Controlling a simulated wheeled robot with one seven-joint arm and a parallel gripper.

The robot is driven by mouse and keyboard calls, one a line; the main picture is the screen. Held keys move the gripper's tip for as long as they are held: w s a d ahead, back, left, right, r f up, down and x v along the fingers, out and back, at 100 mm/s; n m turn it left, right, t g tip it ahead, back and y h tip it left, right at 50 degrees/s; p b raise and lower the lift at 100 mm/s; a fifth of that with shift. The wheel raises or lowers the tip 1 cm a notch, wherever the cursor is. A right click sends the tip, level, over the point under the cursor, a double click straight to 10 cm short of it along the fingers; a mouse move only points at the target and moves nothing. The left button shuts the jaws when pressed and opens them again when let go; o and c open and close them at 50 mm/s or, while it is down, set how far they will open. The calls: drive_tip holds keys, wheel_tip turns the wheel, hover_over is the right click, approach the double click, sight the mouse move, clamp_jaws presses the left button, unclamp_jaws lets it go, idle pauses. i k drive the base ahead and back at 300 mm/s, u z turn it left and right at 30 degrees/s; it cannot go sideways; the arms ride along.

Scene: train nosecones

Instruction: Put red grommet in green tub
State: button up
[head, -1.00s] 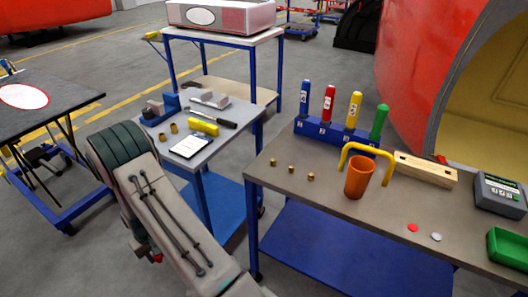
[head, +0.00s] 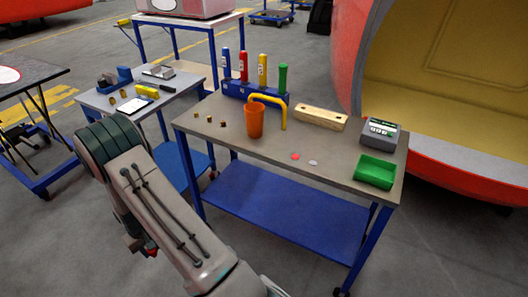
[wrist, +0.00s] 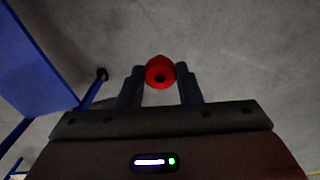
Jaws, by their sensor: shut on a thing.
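The red grommet (wrist: 159,62), a small red ring with a dark hole, sits between the fingertips of my gripper (wrist: 160,76) in the wrist view. The gripper is shut on it, with grey floor behind. The green tub (head: 375,171) is a shallow open box at the right end of the near workbench (head: 262,160) in the head view. It looks empty.
A red disc (head: 295,156) and a grey disc (head: 313,162) lie left of the tub. A grey meter (head: 380,132) stands behind it. An orange cup (head: 254,121), yellow hook (head: 270,99), wooden block (head: 321,117) and several brass pieces are farther left. A blue shelf (head: 280,208) is below.

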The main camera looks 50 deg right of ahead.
sight(375, 174)
drive_tip(key=k, duration=0.9)
drive_tip(key=z, duration=1.3)
